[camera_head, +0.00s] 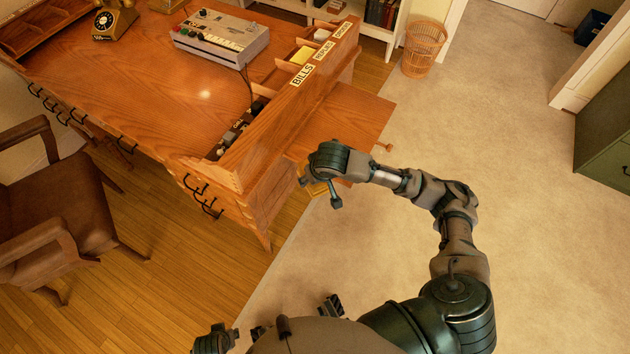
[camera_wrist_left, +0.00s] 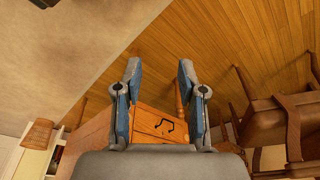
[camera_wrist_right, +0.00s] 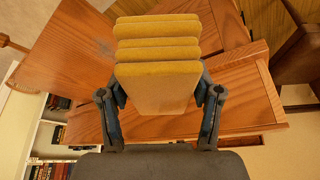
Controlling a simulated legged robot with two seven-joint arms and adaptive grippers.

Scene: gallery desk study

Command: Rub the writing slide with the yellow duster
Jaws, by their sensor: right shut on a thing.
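The writing slide (camera_head: 352,115) is a flat wooden board pulled out from the desk's right side, with a small knob at its edge. It also shows at the upper left of the right wrist view (camera_wrist_right: 75,55). My right gripper (camera_head: 322,185) is by the slide's near end, shut on the yellow duster (camera_wrist_right: 157,85), a block with several yellow layers. In the head view the duster (camera_head: 317,189) is mostly hidden by the gripper; I cannot tell if it touches the slide. My left gripper (camera_wrist_left: 158,75) is open and empty, low near my body.
The desk (camera_head: 150,85) has a raised organiser with labelled compartments (camera_head: 300,75) beside the slide. A keyboard device (camera_head: 222,38) and a telephone (camera_head: 114,20) stand on it. A chair (camera_head: 60,205) is at left, a wicker basket (camera_head: 423,48) behind.

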